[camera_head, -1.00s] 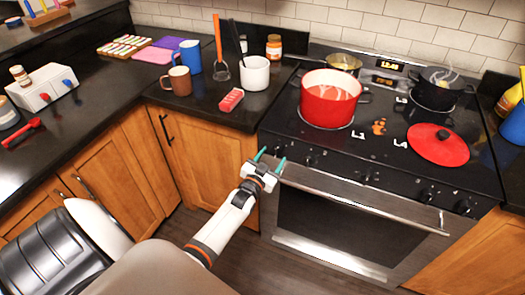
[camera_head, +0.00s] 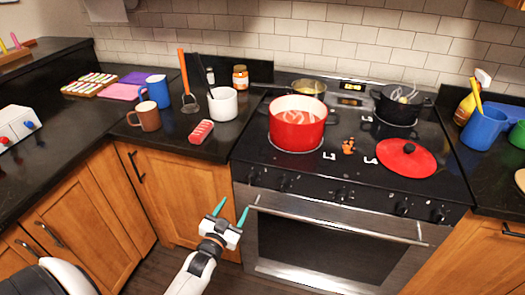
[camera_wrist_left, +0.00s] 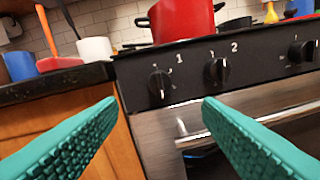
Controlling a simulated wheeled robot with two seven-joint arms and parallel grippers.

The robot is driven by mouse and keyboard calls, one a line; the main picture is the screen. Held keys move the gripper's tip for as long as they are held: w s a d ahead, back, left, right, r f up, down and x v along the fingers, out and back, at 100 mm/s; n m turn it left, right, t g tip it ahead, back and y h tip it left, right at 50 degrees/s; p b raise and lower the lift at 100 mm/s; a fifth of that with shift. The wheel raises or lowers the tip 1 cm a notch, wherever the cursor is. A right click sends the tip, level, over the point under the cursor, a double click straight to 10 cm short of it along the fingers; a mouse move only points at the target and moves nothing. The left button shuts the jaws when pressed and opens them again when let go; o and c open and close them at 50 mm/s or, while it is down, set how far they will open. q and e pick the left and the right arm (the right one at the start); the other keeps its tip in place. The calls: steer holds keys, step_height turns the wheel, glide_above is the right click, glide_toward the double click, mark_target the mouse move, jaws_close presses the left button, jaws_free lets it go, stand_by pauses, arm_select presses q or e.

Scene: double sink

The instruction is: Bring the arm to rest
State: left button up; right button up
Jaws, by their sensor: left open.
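My left gripper (camera_head: 231,212) is open and empty, with two teal fingers spread apart. In the head view it hangs in front of the stove, below the counter edge near the oven's left side. In the left wrist view its fingers (camera_wrist_left: 160,135) reach in from both lower corners. They point toward the oven front and its knobs, with nothing between them. My right gripper is not in view.
A black stove (camera_head: 355,160) carries a red pot (camera_head: 297,130), a red lid (camera_head: 407,159) and a black pot (camera_head: 402,108). The oven handle (camera_head: 340,224) sticks out close to the gripper. A white canister (camera_head: 222,106), brown mug (camera_head: 147,118) and blue mug (camera_head: 156,91) stand on the left counter.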

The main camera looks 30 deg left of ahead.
arm_select(q)
steer(key=s+d+f+g+h, duration=0.1)
steer(key=s+d+f+g, duration=0.2)
steer(key=f, duration=0.5)
steer(key=s+d+f+g+h, duration=0.15)
steer(key=s+f, duration=0.25)
steer(key=f, duration=0.5)
steer(key=s+d+f+g, duration=0.3)
steer(key=s+f, duration=0.1)
steer(key=f, duration=0.4)
steer(key=s+d+f+g, duration=0.1)
steer(key=s+f+g, duration=0.2)
steer(key=s, duration=0.7)
steer(key=s+d+f+m+g, duration=0.1)
steer(key=s+d+f+g, duration=0.1)
steer(key=s+f, duration=0.5)
steer(key=s+d+f+g, duration=0.1)
steer(key=s+f+g, duration=0.3)
steer(key=s, duration=0.8)
step_height(320, 180, down, 2)
steer(key=shift+s+d+f+m+h, duration=0.1)
steer(key=shift+s+d+m+h, duration=0.2)
steer(key=shift+m+h, duration=0.1)
